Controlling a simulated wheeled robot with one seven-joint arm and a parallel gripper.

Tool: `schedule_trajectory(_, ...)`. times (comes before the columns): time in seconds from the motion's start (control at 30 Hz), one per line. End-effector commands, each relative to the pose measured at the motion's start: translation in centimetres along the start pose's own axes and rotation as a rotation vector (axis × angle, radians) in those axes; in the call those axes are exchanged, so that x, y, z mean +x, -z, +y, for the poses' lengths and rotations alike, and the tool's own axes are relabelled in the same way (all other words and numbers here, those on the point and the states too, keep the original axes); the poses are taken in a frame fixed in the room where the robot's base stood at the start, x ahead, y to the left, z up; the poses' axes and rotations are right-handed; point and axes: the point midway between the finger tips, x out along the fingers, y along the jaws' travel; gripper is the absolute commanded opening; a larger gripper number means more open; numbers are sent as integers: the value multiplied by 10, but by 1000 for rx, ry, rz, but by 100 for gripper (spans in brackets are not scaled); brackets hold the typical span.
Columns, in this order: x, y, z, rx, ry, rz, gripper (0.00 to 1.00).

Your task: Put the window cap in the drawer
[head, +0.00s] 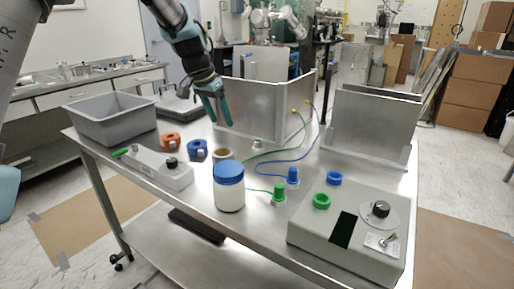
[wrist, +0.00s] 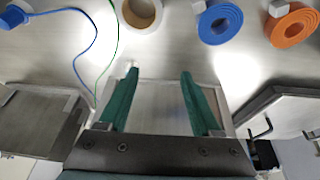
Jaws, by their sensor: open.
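My gripper (head: 217,122) is open and empty, with its green fingers pointing down in front of the left metal-walled enclosure (head: 240,108). In the wrist view the two fingers (wrist: 158,72) stand wide apart with bare metal between them. No part is clearly recognisable as the window cap. A small pale piece (head: 257,144) lies on the table right of the gripper, too small to identify. Closed drawers (head: 146,78) show in the left background counter.
The steel table (head: 262,222) holds a grey bin (head: 108,122), orange tape (head: 170,140), blue tape (head: 197,149), a tan roll (head: 222,155), a power strip (head: 160,172), a blue-lidded jar (head: 229,195) and the control box (head: 315,232).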

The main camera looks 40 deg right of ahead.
Motion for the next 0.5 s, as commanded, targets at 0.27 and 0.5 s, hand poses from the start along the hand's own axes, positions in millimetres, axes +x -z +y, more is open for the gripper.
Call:
schedule_trajectory(0.27, 25, 57, 58, 178, -49, 33, 66)
schedule_trajectory(0.5, 61, 58, 60, 178, -48, 34, 66)
